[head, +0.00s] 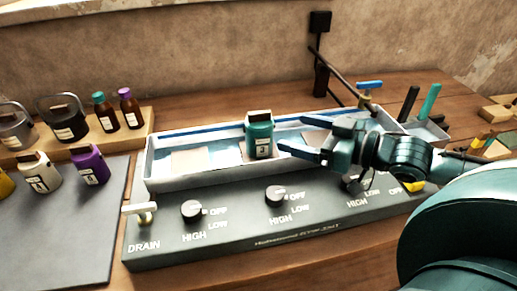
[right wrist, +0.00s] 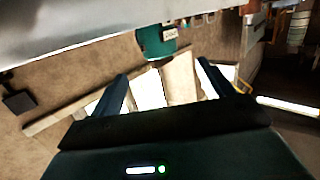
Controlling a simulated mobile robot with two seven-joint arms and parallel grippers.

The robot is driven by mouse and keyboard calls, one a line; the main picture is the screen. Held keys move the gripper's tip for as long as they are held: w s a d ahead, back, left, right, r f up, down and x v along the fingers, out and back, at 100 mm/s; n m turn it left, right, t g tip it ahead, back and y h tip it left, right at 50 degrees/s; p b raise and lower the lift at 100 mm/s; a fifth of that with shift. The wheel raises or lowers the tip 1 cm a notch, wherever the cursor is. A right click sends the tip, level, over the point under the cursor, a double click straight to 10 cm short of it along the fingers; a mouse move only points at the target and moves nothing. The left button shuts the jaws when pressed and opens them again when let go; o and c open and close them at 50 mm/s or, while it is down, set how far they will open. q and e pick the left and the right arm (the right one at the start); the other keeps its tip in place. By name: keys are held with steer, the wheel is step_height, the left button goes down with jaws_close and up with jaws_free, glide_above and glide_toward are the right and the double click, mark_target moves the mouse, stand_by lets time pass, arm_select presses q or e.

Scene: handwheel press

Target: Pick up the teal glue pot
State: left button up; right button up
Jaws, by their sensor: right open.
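The teal glue pot (head: 260,138) has a dark top and a white label with a number. It stands upright in the long light-walled trough (head: 165,180) of the heater unit. My right gripper (head: 292,132) comes in from the right, and its two blue fingers are open and point at the pot. The fingertips are close to the pot's right side, with the pot not between them. In the right wrist view the pot (right wrist: 155,42) appears beyond the spread fingers (right wrist: 162,72), apart from them. My left gripper is out of view.
The grey control front (head: 240,228) has knobs and a drain tap (head: 145,212). White and purple pots (head: 90,165) stand on a dark mat at left, with brown bottles (head: 105,112) on a wooden board behind. A tray with tools (head: 428,125) is at right.

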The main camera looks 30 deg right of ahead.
mark_target(272, 125)
steer(key=shift+b+x, duration=0.45)
steer(key=shift+x, duration=0.3)
steer(key=shift+w+a+f+b, duration=0.15)
steer(key=shift+w+a+b, duration=0.15)
steer(key=shift+w+b, duration=0.2)
steer(key=shift+b+x, duration=0.6)
steer(key=shift+x, duration=0.55)
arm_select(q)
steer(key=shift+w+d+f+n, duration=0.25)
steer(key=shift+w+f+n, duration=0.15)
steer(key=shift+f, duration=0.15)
arm_select(e)
steer(key=shift+w, duration=0.2)
steer(key=shift+b+x, duration=0.3)
steer(key=shift+x, duration=1.45)
steer(key=shift+w+a, duration=0.35)
steer(key=shift+w, duration=0.05)
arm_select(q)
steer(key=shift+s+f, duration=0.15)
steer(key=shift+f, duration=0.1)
arm_select(e)
steer(key=shift+w+a+f, duration=0.1)
steer(key=shift+w, duration=0.05)
